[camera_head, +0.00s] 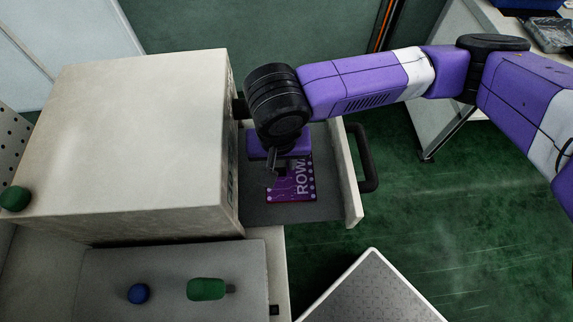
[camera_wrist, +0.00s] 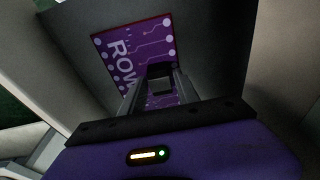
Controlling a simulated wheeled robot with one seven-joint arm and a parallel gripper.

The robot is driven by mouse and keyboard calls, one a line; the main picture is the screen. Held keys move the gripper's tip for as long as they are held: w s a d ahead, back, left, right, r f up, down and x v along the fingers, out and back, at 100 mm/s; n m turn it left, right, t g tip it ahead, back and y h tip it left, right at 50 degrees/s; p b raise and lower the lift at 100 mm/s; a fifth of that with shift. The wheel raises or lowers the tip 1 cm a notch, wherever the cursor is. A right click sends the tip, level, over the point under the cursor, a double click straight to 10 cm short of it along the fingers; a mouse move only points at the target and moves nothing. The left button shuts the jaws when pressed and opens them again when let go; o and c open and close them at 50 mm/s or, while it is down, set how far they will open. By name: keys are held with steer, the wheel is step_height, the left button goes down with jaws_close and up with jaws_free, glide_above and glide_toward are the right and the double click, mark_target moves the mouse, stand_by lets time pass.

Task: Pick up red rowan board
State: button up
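The rowan board (camera_head: 302,186) is a purple plate with a thin red edge, white dots and white lettering starting "ROW". It lies flat in the open drawer. My gripper (camera_head: 274,183) reaches down into the drawer over the left part of the board and hides some of it. In the wrist view the board (camera_wrist: 118,62) lies beyond my gripper (camera_wrist: 160,72). Its two fingers stand apart, with a grey part showing between them. I cannot tell whether the fingertips touch the board.
The drawer (camera_head: 350,195) sticks out of a pale cabinet (camera_head: 140,130), with a dark handle (camera_head: 365,158) on its front. A grey surface in front carries a blue ball (camera_head: 138,293) and a green object (camera_head: 206,289). A patterned panel (camera_head: 372,290) stands front right. Green floor is open at right.

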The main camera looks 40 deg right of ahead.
mark_target(279, 164)
jaws_close()
step_height(279, 164, up, 20)
steer(key=p, duration=0.3)
stand_by(0.4)
